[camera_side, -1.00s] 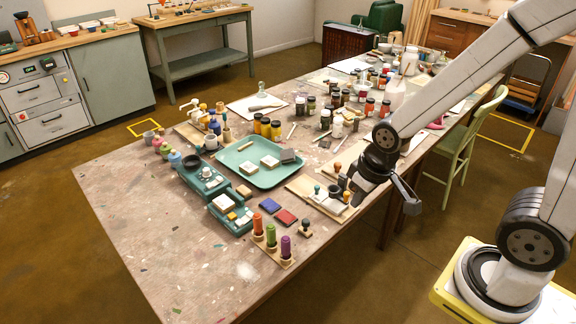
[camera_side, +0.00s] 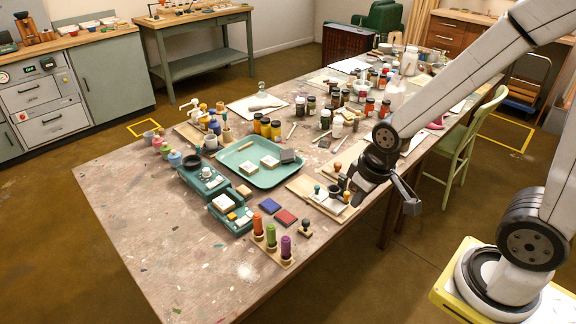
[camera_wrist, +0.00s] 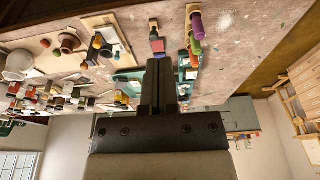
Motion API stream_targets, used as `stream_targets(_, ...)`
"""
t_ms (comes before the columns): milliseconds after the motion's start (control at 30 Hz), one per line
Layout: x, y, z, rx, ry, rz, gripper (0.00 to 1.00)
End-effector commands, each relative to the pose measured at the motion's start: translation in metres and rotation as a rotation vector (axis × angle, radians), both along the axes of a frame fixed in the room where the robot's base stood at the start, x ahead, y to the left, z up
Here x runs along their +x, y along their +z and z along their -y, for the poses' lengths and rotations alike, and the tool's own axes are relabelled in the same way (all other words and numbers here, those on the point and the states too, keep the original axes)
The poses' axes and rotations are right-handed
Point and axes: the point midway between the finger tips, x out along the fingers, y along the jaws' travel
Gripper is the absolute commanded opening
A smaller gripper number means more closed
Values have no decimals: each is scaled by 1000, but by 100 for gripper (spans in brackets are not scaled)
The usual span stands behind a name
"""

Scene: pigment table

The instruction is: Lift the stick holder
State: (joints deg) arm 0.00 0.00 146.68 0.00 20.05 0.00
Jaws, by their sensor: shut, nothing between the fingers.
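The likely stick holder is a pale wooden strip (camera_side: 287,262) near the table's front edge. It bears an orange, a green and a purple upright stick (camera_side: 286,247). In the wrist view the purple stick (camera_wrist: 196,24) shows at the top, right of centre, with the green one below it. My gripper (camera_side: 352,196) is shut and empty. It hangs over the table's right side, by a wooden board, up and right of the holder and apart from it. In the wrist view its closed fingers (camera_wrist: 158,70) point up the middle.
A wooden board (camera_side: 298,186) with small stamps lies beneath my gripper. A dark stamp (camera_side: 306,227) and blue and red pads (camera_side: 286,217) lie near the holder. A teal tray (camera_side: 240,174) and teal devices (camera_side: 203,178) stand further left. The table's front left is clear.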

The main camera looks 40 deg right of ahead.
Motion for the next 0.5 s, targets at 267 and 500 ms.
stream_targets(267, 3, 0, 2, -4, 10, -3, 60)
stream_targets(500, 27, -6, 18, -35, 103, -36, 64)
